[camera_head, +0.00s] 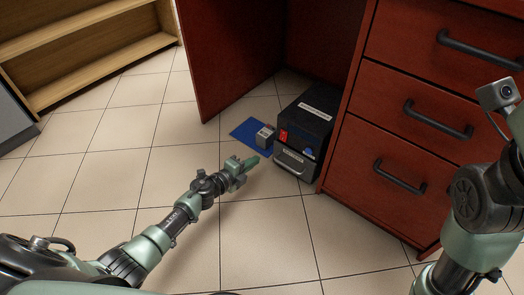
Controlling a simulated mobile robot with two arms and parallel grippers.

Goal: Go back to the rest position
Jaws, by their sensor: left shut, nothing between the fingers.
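My left gripper (251,162) is shut and empty. It is at the end of my left arm, which reaches in from the lower left over the tiled floor. Its fingertips point toward a black box-shaped unit (309,114) on the floor under the desk. The unit has a red part, a blue part and a handle on its front. A small grey block (265,136) stands on a blue mat (246,128) beside the unit, just beyond my left fingertips. Whether the fingertips touch anything is hard to tell. My right arm shows at the right edge, but its gripper is out of view.
A red-brown desk with drawers (392,150) and dark handles stands at the right, close to my right arm. Its side panel (225,60) stands behind the mat. A wooden shelf (90,58) is at the upper left. The tiled floor (110,165) at the left is clear.

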